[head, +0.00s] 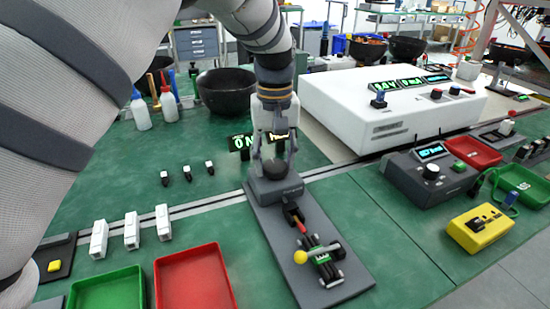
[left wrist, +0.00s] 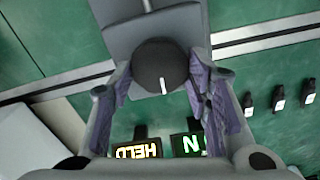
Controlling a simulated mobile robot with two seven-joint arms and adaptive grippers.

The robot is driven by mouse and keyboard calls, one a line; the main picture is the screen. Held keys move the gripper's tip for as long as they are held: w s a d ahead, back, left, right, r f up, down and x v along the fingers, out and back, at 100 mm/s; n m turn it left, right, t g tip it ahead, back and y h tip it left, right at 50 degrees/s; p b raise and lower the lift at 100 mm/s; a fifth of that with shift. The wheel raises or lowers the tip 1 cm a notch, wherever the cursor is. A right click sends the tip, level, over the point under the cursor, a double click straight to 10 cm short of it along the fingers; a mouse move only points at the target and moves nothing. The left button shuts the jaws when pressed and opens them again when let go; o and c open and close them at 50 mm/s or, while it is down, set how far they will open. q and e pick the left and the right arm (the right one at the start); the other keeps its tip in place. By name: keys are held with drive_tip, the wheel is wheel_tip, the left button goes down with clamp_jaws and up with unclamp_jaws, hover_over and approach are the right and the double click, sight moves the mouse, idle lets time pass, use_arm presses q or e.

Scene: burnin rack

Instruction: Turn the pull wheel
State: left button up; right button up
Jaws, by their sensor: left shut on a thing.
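The pull wheel is a dark round knob (head: 276,169) on a grey block (head: 268,189) at the far end of a grey baseplate (head: 340,262). In the left wrist view the wheel (left wrist: 161,66) has a white mark pointing down, toward the palm. My left gripper (head: 275,164) reaches down from above with a finger on each side of the wheel, shut on it. The purple finger pads also show in the left wrist view (left wrist: 160,75). Nearby displays read HELD (left wrist: 138,151) and N (left wrist: 186,145). My right gripper is in neither view.
A clamp with a yellow ball (head: 300,257) sits on the baseplate's near part. Red (head: 190,285) and green (head: 108,292) trays lie to the left. A white instrument (head: 345,110) stands behind right; a grey control box (head: 430,175) is at right.

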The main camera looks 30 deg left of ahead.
sight(275, 164)
use_arm(q)
drive_tip(key=shift+s+f, duration=0.1)
drive_tip(key=shift+f, duration=0.05)
idle(0.4)
drive_tip(key=o, duration=1.2)
drive_tip(key=shift+c, duration=0.2)
wheel_tip(275, 164, up, 12)
